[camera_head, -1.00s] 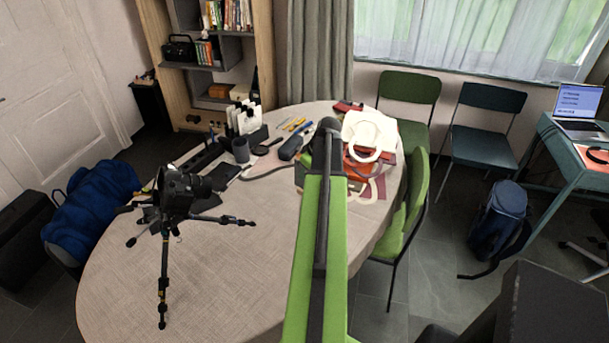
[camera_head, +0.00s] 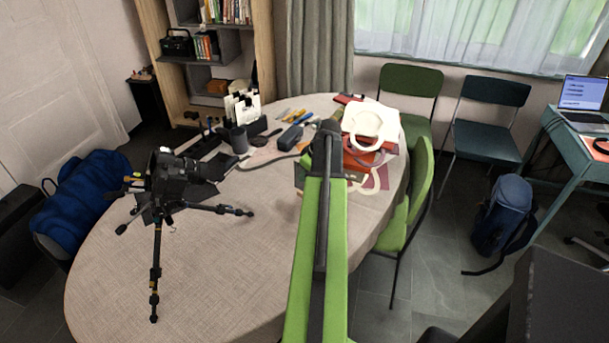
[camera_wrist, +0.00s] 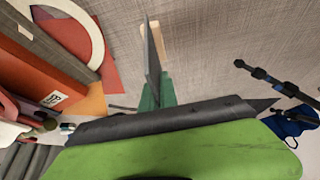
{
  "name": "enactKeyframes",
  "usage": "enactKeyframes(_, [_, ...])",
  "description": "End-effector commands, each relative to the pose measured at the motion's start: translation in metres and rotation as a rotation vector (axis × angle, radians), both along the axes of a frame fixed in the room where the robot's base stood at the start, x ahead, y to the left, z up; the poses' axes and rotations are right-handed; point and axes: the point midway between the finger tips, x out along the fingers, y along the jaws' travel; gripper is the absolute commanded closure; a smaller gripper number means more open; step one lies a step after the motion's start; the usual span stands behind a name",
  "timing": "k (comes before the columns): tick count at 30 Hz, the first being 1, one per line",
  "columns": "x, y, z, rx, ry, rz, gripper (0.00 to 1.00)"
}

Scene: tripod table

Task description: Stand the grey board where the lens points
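A black camera (camera_head: 172,178) sits on a black tripod (camera_head: 156,250) at the left of the oval table (camera_head: 230,260). Its lens (camera_head: 207,170) points right across the table. In the wrist view a thin grey board (camera_wrist: 152,55) shows almost edge-on, with a pale wooden piece (camera_wrist: 156,38) behind it. My gripper (camera_wrist: 154,92) has teal fingers on both sides of the board's near end and looks shut on it. In the head view my green arm hides the gripper and board. I cannot tell how far the board is from the cloth.
A white and red bag (camera_head: 370,130) stands right of my arm. Dark boxes, a cup (camera_head: 238,140) and small tools crowd the table's back. A tripod leg (camera_wrist: 275,80) shows in the wrist view. A green chair (camera_head: 408,200) stands at the right edge. The cloth between tripod and arm is clear.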

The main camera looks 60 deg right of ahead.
Motion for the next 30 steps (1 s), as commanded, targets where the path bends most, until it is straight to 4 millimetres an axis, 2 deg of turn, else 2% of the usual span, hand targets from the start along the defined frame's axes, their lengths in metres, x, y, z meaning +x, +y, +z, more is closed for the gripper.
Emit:
enactKeyframes(22, [0.001,0.001,-0.013,0.001,0.000,0.001,1.00])
enactKeyframes(24, [0.001,0.001,-0.012,0.001,0.000,0.001,0.87])
enactKeyframes(27, [0.001,0.001,-0.012,0.001,0.000,0.001,0.74])
enactKeyframes(28, [0.001,0.001,-0.012,0.000,0.000,0.002,0.71])
enactKeyframes(30, [0.001,0.001,-0.012,0.000,0.000,0.002,0.71])
